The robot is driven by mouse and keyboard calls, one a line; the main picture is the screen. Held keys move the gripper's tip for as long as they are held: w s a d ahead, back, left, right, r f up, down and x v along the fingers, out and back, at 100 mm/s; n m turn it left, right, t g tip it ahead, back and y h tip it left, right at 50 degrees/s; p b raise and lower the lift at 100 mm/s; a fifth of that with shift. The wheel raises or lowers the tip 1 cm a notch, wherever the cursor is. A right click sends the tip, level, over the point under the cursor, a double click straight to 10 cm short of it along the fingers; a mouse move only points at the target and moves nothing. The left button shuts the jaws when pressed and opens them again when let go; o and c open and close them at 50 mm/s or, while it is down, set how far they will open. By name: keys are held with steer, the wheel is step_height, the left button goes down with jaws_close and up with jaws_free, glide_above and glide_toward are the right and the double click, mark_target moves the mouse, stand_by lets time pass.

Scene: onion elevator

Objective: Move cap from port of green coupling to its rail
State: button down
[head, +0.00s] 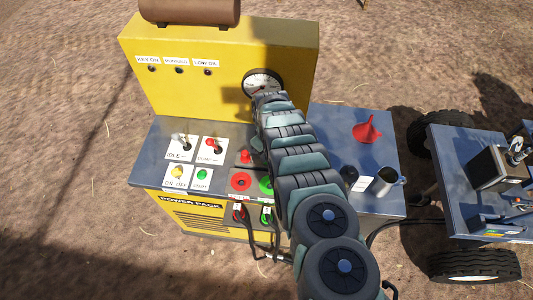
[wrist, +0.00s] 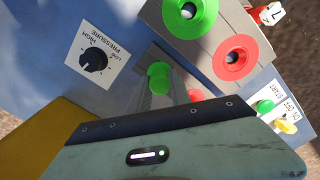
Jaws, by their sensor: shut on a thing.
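The green coupling (wrist: 206,22) is a green ring around a bare port in the wrist view; in the head view my arm partly covers it (head: 265,186). The green cap (wrist: 158,76) is off the port, held between the fingers of my gripper (wrist: 160,88), which is shut on it. The cap is above the panel on the dial side of the green ring, apart from it. A red cap (wrist: 195,95) is partly hidden behind my gripper; it also stands on the panel in the head view (head: 245,157). My arm hides the gripper in the head view.
The red coupling (wrist: 235,73) lies beside the green one. A pressure dial (wrist: 93,60) is on the other side of the cap. Switches and start buttons (head: 202,175) are at the left.

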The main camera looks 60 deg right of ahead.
steer(key=shift+f, duration=0.45)
stand_by(0.4)
stand_by(0.5)
steer(key=c, duration=0.7)
jaws_free()
steer(key=shift+r, duration=0.1)
steer(key=shift+r+p, duration=2.75)
steer(key=shift+r, duration=0.7)
